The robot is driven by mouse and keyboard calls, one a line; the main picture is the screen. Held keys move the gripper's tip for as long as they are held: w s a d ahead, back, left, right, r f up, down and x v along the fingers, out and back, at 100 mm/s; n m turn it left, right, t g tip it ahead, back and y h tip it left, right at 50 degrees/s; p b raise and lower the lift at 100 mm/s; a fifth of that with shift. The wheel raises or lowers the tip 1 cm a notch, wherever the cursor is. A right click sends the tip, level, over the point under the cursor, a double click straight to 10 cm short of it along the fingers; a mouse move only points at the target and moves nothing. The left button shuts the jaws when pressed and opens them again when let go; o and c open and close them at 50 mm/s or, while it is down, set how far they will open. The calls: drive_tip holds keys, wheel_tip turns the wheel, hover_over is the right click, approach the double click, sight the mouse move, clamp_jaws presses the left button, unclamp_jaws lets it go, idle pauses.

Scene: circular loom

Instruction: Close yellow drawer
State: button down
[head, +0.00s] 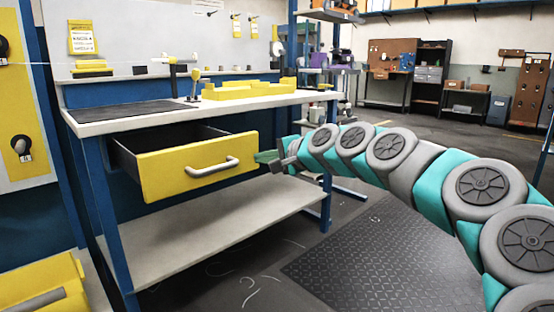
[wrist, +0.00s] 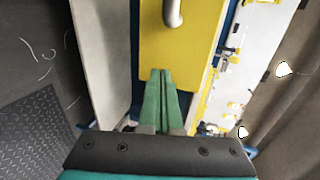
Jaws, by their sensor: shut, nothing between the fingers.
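The yellow drawer (head: 200,166) is pulled out from under the workbench top, and its dark interior shows behind the yellow front. A light grey curved handle (head: 212,167) sits on the front. My gripper (head: 262,157) is shut and empty, at the right end of the drawer front. In the wrist view the shut green fingers (wrist: 161,74) point at the lower edge of the yellow front (wrist: 182,45), with the handle (wrist: 172,12) at the top of the view. I cannot tell whether the fingertips touch the drawer.
The white workbench top (head: 140,121) holds yellow trays (head: 245,91) and tools. A lower shelf (head: 220,232) runs below the drawer. A blue bench leg (head: 326,200) stands near my arm. A dark ribbed mat (head: 370,255) lies on the open floor at right.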

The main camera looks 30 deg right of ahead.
drive_tip(key=shift+w+a, duration=0.2)
drive_tip(key=shift+w, duration=0.4)
drive_tip(key=shift+w+a, duration=0.15)
drive_tip(key=shift+w, duration=0.45)
